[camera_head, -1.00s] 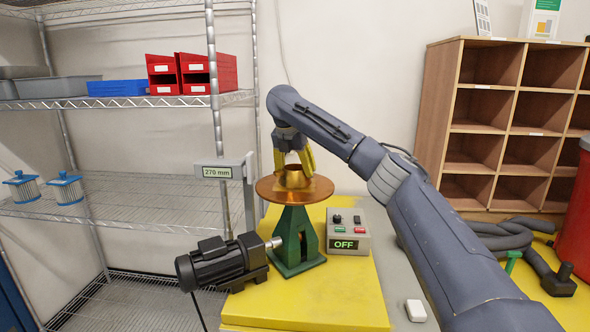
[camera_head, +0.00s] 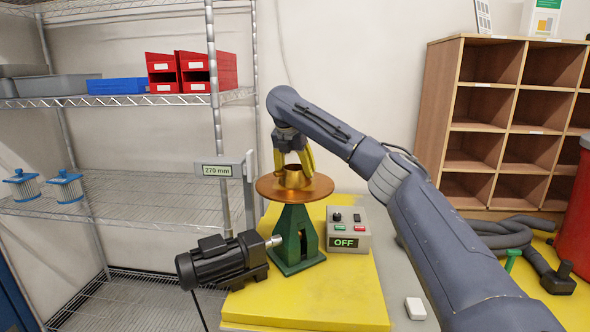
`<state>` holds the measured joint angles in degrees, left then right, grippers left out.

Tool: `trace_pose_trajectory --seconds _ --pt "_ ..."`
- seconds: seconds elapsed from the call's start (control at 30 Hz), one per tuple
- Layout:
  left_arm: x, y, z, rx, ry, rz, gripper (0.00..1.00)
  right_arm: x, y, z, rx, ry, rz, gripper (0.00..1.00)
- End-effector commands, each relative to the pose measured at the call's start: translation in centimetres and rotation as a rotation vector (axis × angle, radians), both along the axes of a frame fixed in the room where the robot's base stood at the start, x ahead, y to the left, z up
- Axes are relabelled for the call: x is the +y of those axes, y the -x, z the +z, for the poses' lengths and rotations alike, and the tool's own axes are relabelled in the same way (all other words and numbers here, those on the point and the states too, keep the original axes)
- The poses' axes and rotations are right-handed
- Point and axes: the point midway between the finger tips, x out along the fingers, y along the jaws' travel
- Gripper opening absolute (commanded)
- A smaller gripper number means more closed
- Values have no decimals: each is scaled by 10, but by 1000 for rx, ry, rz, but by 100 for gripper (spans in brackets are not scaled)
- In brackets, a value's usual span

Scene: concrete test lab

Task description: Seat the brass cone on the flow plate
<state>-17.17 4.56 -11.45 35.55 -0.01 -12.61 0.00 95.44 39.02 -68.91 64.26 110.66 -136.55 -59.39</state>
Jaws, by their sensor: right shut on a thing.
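The flow plate (camera_head: 270,189) is a round copper-coloured disc on top of a green pedestal (camera_head: 297,240). The brass cone (camera_head: 293,180) is at the middle of the plate, between the yellow fingers of my right gripper (camera_head: 294,168). The right gripper points down and is shut on the cone. The cone's lower edge is at the plate's surface; I cannot tell whether it rests fully on it. The fingers hide the cone's sides. My left gripper is not in view.
A black motor (camera_head: 222,262) stands left of the pedestal, and a grey control box (camera_head: 348,231) reading OFF stands right. A gauge (camera_head: 217,170) reading 270 mm is close to the plate's left. The yellow tabletop (camera_head: 320,295) is clear in front.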

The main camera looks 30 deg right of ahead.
Motion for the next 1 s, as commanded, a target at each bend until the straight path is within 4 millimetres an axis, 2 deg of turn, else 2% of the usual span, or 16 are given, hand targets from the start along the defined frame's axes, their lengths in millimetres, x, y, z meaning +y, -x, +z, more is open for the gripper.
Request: trace_pose_trajectory --seconds 0.87,0.9,1.0 --pt "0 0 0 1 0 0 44 0 0 -2 -1 0 0 26" --pt "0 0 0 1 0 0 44 0 0 -2 -1 0 0 76" --pt "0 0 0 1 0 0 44 0 0 -2 -1 0 0 87"
